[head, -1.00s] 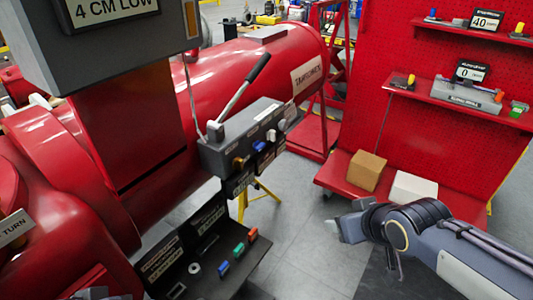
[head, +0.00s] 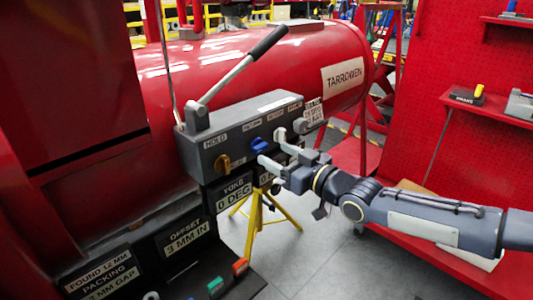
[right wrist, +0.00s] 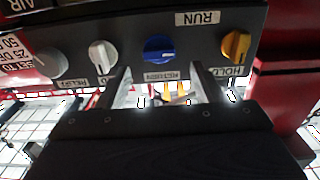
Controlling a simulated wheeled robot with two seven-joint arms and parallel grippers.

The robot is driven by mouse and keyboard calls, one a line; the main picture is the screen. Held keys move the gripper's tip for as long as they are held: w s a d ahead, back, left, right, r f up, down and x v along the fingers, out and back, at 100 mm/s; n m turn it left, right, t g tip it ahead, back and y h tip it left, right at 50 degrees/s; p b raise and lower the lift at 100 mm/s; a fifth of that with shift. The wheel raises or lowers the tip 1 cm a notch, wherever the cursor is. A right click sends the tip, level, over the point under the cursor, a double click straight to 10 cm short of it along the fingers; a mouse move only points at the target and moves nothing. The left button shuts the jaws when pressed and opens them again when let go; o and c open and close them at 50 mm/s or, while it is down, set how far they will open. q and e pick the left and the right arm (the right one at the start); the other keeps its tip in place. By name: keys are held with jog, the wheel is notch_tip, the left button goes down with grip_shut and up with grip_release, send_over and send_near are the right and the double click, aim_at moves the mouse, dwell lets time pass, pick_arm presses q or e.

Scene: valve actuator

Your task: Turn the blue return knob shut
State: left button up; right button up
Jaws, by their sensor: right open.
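The blue return knob (head: 259,145) sits on the front of a grey control box (head: 225,140), between an orange-yellow knob (head: 222,162) on its left and a light grey knob to its right. It also shows in the right wrist view (right wrist: 158,48), with its label upside down below it. My right gripper (head: 271,148) is open in front of the box. In the right wrist view its two fingers (right wrist: 162,82) point at the panel, one to each side below the blue knob. I see no contact with the knob. My left gripper is not in view.
A long black-tipped lever (head: 240,75) rises from the box's left end. A large red cylinder (head: 240,65) lies behind it. A dark shelf with signs and coloured pieces (head: 240,267) is below, beside a yellow stand (head: 255,220). A red pegboard rack (head: 470,140) stands at the right.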

aim_at(263, 148)
jog(key=x, duration=0.5)
jog(key=shift+f+b, duration=0.1)
jog(key=shift+b, duration=0.3)
jog(key=c, duration=1)
